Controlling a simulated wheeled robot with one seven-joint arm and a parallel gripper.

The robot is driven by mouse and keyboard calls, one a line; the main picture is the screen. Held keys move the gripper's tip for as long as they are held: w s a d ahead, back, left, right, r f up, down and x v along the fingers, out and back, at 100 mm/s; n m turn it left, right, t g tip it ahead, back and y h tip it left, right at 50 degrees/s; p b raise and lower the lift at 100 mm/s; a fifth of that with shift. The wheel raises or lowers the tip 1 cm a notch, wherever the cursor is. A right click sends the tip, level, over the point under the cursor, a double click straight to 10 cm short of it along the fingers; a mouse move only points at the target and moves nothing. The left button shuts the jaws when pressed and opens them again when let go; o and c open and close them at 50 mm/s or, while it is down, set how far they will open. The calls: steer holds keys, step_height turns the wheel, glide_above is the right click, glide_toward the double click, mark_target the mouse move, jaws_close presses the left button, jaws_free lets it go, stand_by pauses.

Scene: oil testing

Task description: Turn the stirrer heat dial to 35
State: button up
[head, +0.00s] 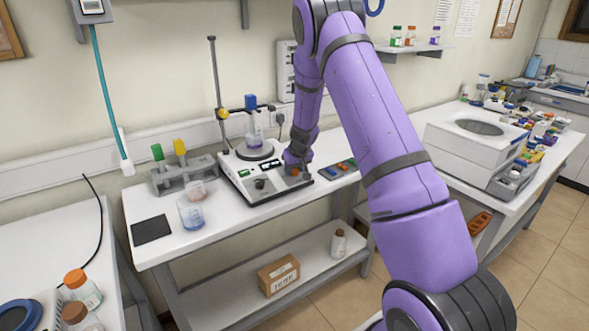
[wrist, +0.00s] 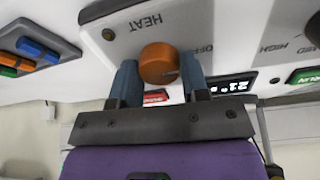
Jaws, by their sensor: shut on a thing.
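The stirrer (head: 262,194) is a pale grey unit with a sloped front panel on the white bench. Its orange heat dial (wrist: 158,64) sits below the word HEAT in the wrist view, and a bit of it shows in the head view (head: 295,172). My gripper (wrist: 159,70) has one finger on each side of the dial and is shut on it. In the head view my gripper (head: 296,160) reaches down to the right end of the panel. A lit display (wrist: 235,87) is right of the dial; its digits look like 21 and something, partly unclear.
A beaker (head: 191,213) and a rack (head: 184,172) with green and yellow tops stand left of the stirrer. A tray with coloured pieces (head: 337,169) lies to its right. A stand rod (head: 217,85) rises behind.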

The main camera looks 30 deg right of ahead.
steer(key=m, duration=0.6)
steer(key=shift+d, duration=0.1)
steer(key=m, duration=0.5)
steer(key=shift+m+g, duration=0.4)
steer(key=m, duration=1.1)
steer(key=shift+s+m+g, duration=0.1)
steer(key=shift+m+g, duration=0.2)
steer(key=shift+m, duration=0.1)
steer(key=o, duration=0.9)
steer(key=shift+r, duration=0.1)
